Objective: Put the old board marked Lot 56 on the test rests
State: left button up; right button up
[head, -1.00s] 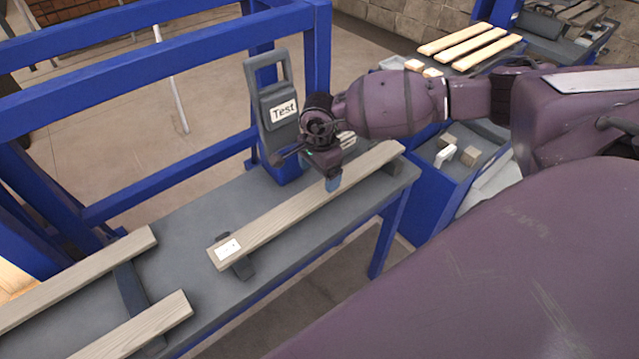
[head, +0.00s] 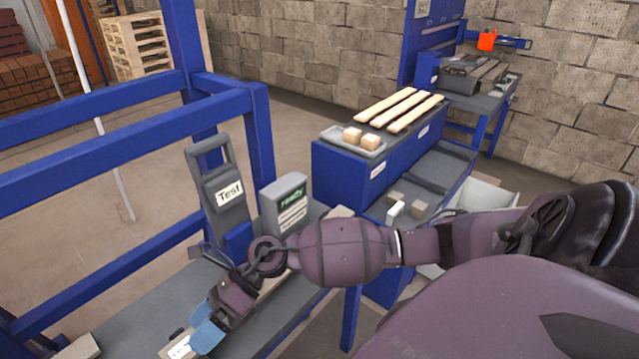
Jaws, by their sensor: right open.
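A weathered grey-brown board (head: 339,212) with a white label (head: 181,349) at its near end lies along the grey test bench (head: 140,306). My right arm covers much of its length, and the label's writing is too cut off to read. My right gripper (head: 205,325) is open, with light blue finger pads, at the labelled end. I cannot tell whether the pads touch the board. The rests under the board are hidden now. A grey "Test" stand (head: 225,190) and a box reading "ready" (head: 286,204) stand behind the board. My left gripper is out of view.
Blue frame beams (head: 100,160) run along the left. Another board end (head: 78,349) shows at the lower left. To the right, a blue cabinet (head: 335,185) carries several pale boards (head: 398,108) and a tray with wooden blocks (head: 353,146). A further bench stands at the back right.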

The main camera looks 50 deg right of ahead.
jog(key=s+d+f+n+t+h, duration=0.1)
jog(key=d+f+n+t+h, duration=0.3)
jog(key=n, duration=0.7)
jog(key=s+d+f+n+t+h, duration=0.15)
jog(key=d+n+t+h, duration=0.35)
jog(key=n, duration=0.7)
jog(key=s+d+f+n+t+h, duration=0.1)
jog(key=d+f+n+t+h, duration=0.15)
jog(key=n+t, duration=0.65)
jog(key=s+d+f+m+g+h, duration=0.2)
jog(key=s+d+f+m+g, duration=0.3)
jog(key=s+f+g, duration=0.1)
jog(key=shift+s+d+f, duration=0.2)
jog(key=shift+s+f, duration=0.55)
jog(key=shift+s, duration=0.35)
